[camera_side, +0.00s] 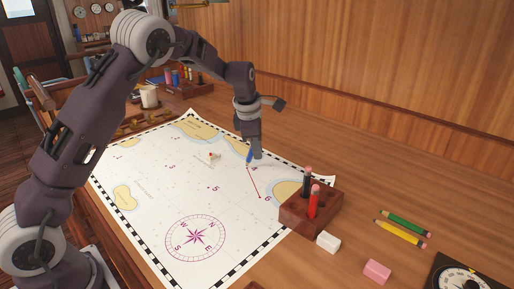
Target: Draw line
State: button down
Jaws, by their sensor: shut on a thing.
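The nautical chart (152,232) lies flat on the wooden desk. A thin red line (254,184) shows on its right side, running between a point below my gripper and a dot lower right, close to a tan land area. My gripper (250,152) is over the upper right part of the chart, pointing down. It is shut on a blue pencil (249,157), whose lower end is at or just above the paper near the line's upper end. I cannot tell whether it touches. The fingers mostly hide the pencil's upper part.
A wooden holder (296,212) with a black and a red pencil stands at the chart's right edge. A white eraser (328,241), a pink eraser (377,271), a green pencil (405,222) and a yellow pencil (400,234) lie right. A cup (149,97) stands behind.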

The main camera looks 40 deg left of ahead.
jog(key=shift+f, duration=0.5)
dwell(1.2)
jog(key=shift+s, duration=0.15)
dwell(0.5)
jog(key=shift+s, duration=0.4)
jog(key=shift+s, duration=0.1)
jog(key=shift+s+a, duration=0.1)
jog(key=shift+s, duration=0.35)
jog(key=shift+s, duration=0.15)
jog(key=shift+s, duration=0.4)
jog(key=shift+s, duration=0.1)
jog(key=shift+s, duration=0.4)
